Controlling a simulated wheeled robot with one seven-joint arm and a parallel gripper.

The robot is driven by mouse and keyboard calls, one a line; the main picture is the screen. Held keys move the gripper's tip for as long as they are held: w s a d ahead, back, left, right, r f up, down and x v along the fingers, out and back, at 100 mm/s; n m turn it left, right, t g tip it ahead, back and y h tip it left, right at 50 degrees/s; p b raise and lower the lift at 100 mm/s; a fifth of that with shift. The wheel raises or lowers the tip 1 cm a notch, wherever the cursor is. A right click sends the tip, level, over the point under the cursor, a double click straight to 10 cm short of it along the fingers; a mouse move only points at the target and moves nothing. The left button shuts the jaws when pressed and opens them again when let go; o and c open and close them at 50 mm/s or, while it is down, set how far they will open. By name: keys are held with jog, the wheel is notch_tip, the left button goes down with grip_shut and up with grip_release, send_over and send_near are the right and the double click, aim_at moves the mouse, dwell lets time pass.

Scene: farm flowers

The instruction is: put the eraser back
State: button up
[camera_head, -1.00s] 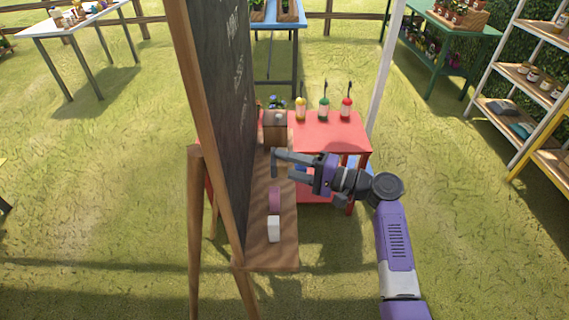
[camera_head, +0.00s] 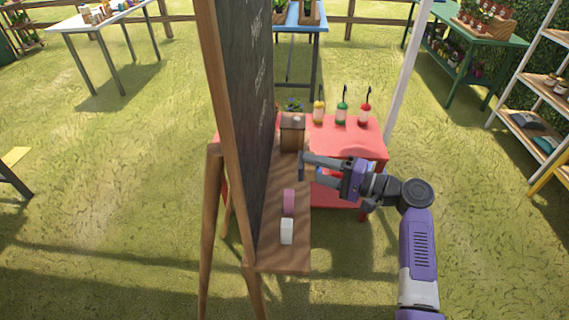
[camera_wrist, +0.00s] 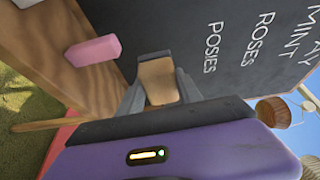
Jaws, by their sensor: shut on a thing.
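My gripper (camera_head: 312,169) is over the wooden ledge (camera_head: 284,258) of the chalkboard (camera_head: 240,105), its fingers pointing left toward the board. In the wrist view my gripper (camera_wrist: 159,88) is shut on a tan, wood-coloured block, which I take as the eraser (camera_wrist: 156,78). In the head view a dark grey edge (camera_head: 301,166) shows at the fingertips; I cannot tell whether the block touches the ledge. A pink block (camera_head: 289,201) and a white block (camera_head: 286,231) lie on the ledge nearer the camera. The pink block also shows in the wrist view (camera_wrist: 92,50).
A small wooden box (camera_head: 292,134) stands at the ledge's far end. A red table (camera_head: 345,142) with several sauce-like bottles is just behind my gripper. The chalkboard rises along the ledge's left side. Grass is open at left and right.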

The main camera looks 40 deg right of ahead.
jog(key=r+g, duration=0.1)
jog(key=w+d+r+g+h+p, duration=0.1)
jog(key=w+r+n, duration=0.1)
jog(key=r, duration=0.1)
jog(key=shift+d+g, duration=0.35)
jog(key=shift+g, duration=0.05)
jog(key=s+d+f+n+g+h+p, duration=0.25)
jog(key=d+g+h, duration=0.2)
jog(key=d, duration=0.25)
jog(key=s+d+f+n+g+h+p, duration=0.1)
jog(key=s+d+f+g+h, duration=0.25)
jog(key=d+g, duration=0.3)
jog(key=shift+h, duration=0.4)
jog(key=w+a+p, duration=0.1)
jog(key=w+a, duration=0.3)
jog(key=w+a+f+p, duration=0.1)
jog(key=w+a, duration=0.3)
jog(key=w, duration=0.1)
jog(key=w+a+f+p, duration=0.1)
jog(key=w+a, duration=0.3)
jog(key=a, duration=0.1)
jog(key=shift+w+f, duration=0.25)
jog(key=shift+w, duration=0.15)
notch_tip(320, 180, down, 3)
jog(key=shift+a+f+p, duration=0.1)
jog(key=shift+f+p, duration=0.1)
jog(key=shift+p, duration=0.1)
jog(key=shift+w+a+f+t, duration=0.1)
jog(key=shift+w+f+t, duration=0.15)
jog(key=shift+f, duration=0.35)
